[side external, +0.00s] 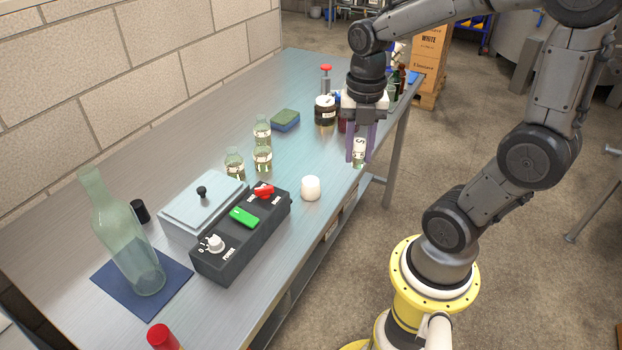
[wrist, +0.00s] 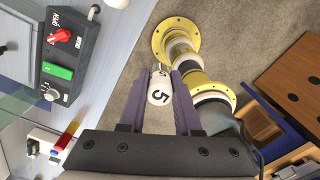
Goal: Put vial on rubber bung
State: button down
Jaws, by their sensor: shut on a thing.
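A short white cylinder that looks like the rubber bung (side external: 311,188) stands on the table, nearer the camera and left of my gripper. The vial and the bung are apart.
A black control box (side external: 240,232) with switches stands left of the bung, beside a grey lidded box (side external: 203,208). Several labelled small bottles (side external: 263,158) stand farther back. A tall green bottle (side external: 130,240) stands on a blue mat (side external: 181,278). The metal table (side external: 215,138) is clear around the bung.

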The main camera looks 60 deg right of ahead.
jog(key=shift+a+r, duration=0.2)
jog(key=shift+r, duration=0.15)
jog(key=w+d+f, duration=0.1)
jog(key=w+f, duration=0.2)
jog(key=w, duration=0.1)
jog(key=w+d+f, duration=0.2)
jog(key=w+f, duration=0.1)
jog(key=w, duration=0.1)
jog(key=w+d+f, duration=0.1)
jog(key=w+f, duration=0.2)
jog(key=w, duration=0.1)
jog(key=shift+w+d, duration=0.15)
jog(key=shift+w, duration=0.05)
jog(key=shift+w+d+f, duration=0.1)
jog(key=shift+w+f, duration=0.1)
jog(key=shift+f, duration=0.05)
jog(key=shift+w+f, duration=0.1)
jog(key=shift+f, duration=1.55)
jog(key=shift+f, duration=0.15)
jog(key=c, duration=0.6)
grip_release()
